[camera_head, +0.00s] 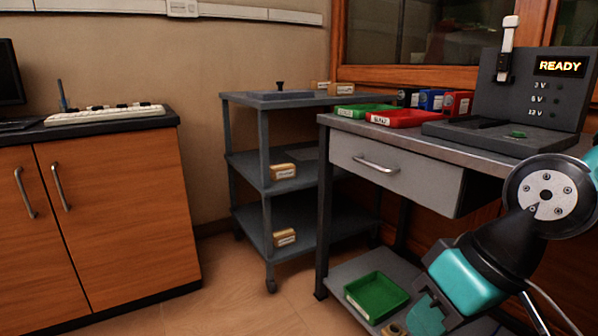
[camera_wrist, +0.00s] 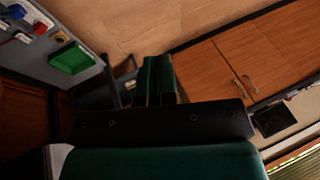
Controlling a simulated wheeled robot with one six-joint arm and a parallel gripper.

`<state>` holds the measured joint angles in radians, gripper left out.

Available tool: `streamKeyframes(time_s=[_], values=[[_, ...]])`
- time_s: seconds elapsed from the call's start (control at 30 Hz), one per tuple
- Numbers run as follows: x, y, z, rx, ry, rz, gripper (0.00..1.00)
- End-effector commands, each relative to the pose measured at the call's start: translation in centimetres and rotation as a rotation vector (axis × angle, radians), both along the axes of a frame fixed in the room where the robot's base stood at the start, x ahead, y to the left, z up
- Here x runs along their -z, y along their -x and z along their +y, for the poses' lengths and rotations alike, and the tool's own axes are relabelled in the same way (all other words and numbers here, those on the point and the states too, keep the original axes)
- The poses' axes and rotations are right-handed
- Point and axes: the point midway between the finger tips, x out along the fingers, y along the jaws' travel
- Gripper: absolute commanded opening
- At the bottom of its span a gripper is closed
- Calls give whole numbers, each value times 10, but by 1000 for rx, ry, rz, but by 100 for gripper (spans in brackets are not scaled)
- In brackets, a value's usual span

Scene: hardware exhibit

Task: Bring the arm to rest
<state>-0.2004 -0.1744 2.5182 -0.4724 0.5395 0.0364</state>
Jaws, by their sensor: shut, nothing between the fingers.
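My arm, teal and black, hangs at the right of the head view in front of the workbench, bent at a round grey joint. My gripper (camera_head: 428,314) points down near the bench's lower shelf, just right of and in front of the green tray in the picture. In the wrist view its two dark green fingers (camera_wrist: 159,80) are together, with nothing seen between them. I cannot tell whether the gripper touches the shelf.
The workbench (camera_head: 420,146) holds red and green trays and a test station (camera_head: 530,95) reading READY. A green tray (camera_head: 376,297) sits on its lower shelf (camera_head: 345,268). A grey cart (camera_head: 262,170) stands behind. Floor (camera_head: 235,285) before the orange cabinet (camera_head: 118,215) is clear.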

Motion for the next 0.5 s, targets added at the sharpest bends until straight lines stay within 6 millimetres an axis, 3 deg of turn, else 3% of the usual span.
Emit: streamKeyframes(time_s=[0.03,0.13,0.37,0.5], values=[[-18,19,1,-58,23,7,0],[-37,56,-5,-168,76,38,0],[-90,55,-6,-165,80,48,0],[-130,55,-6,-164,79,48,0]])
